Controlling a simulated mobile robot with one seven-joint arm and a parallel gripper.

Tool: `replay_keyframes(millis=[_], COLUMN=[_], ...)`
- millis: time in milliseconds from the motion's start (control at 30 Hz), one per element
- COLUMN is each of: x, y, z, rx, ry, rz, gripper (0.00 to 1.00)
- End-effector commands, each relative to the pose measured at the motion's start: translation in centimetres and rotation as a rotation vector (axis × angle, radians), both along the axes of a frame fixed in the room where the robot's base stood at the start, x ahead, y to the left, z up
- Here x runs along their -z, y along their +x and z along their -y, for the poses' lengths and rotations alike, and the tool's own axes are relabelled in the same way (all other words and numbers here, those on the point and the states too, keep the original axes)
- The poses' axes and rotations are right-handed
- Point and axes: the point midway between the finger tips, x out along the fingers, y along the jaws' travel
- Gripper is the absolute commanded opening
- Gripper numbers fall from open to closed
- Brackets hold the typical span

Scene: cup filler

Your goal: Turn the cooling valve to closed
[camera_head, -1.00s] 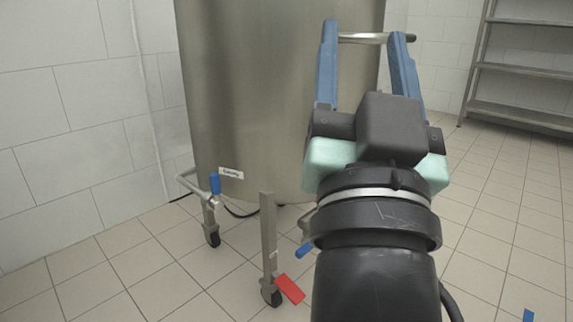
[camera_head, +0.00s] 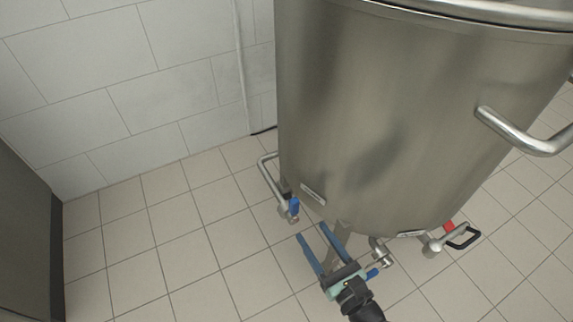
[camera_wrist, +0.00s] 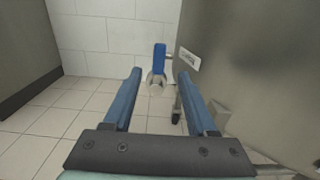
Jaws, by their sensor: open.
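The cooling valve is on a pipe low at the left of the steel tank, beside a small white label. Its blue handle (camera_head: 294,207) stands upright; it also shows in the wrist view (camera_wrist: 159,56), straight ahead between and beyond my fingertips. My gripper (camera_head: 312,231) has its two blue fingers spread, with nothing between them. It is low near the floor, in front of the valve and apart from it. In the wrist view, my gripper (camera_wrist: 159,74) points at the valve.
The steel tank (camera_head: 400,120) fills the right side. A second valve with a blue handle (camera_head: 372,273) is close right of my gripper. A red handle (camera_head: 449,227) is further right. Tiled wall (camera_head: 150,90) stands behind; the floor (camera_head: 190,250) to the left is clear.

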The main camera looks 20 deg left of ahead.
Motion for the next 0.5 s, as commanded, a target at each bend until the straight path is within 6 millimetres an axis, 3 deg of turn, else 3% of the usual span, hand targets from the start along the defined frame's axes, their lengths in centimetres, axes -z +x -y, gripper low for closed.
replay_keyframes(millis=[167,500], x=[0.3,0.4], y=[0.8,5.1], z=[-1.3,-6.8], rx=[-0.003,-0.003], ry=[0.016,0.012], rz=[-0.009,-0.004], gripper=[0.57,0.57])
